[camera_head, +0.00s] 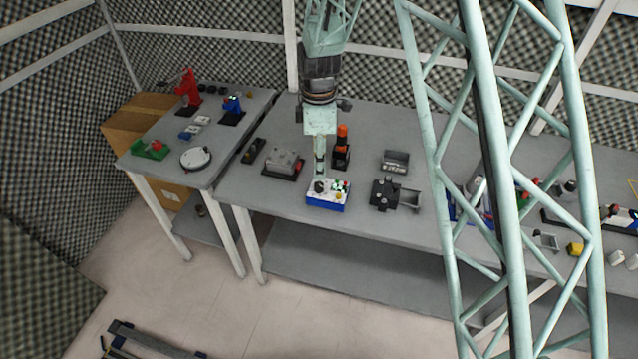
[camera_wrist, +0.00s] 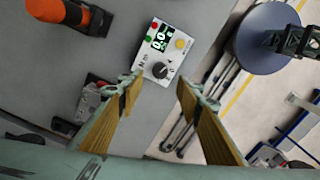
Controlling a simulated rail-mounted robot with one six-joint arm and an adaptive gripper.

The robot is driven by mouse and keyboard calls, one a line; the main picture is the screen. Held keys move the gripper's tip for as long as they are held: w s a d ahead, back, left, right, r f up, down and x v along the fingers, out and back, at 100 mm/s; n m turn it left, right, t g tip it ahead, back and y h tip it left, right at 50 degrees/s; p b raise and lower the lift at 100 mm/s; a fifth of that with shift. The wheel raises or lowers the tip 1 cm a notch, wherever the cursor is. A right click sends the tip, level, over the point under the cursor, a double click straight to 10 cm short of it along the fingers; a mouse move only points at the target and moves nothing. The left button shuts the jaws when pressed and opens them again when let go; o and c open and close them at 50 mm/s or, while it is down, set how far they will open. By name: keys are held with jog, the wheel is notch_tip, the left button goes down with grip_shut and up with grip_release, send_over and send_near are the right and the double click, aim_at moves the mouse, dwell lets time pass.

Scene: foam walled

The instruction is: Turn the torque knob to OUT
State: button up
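The control box (camera_head: 327,194) has a white top and blue sides and stands near the front edge of the long grey table. In the wrist view its white panel (camera_wrist: 146,62) shows a lit display (camera_wrist: 160,40), red, green and yellow buttons, and a round black knob (camera_wrist: 160,70). The marks around the knob are too small to read. My gripper (camera_head: 319,173) is over the box in the head view. In the wrist view my gripper (camera_wrist: 160,84) is open, its fingers on either side of the knob and apart from it, with nothing between them.
A black stand with an orange top (camera_head: 342,148) is close behind the box. A grey device on a dark base (camera_head: 284,162) is to its left, and a black fixture (camera_head: 386,194) to its right. The table's front edge is close to the box.

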aim_at(319, 185)
jog(key=shift+f, duration=4.25)
jog(key=c, duration=0.8)
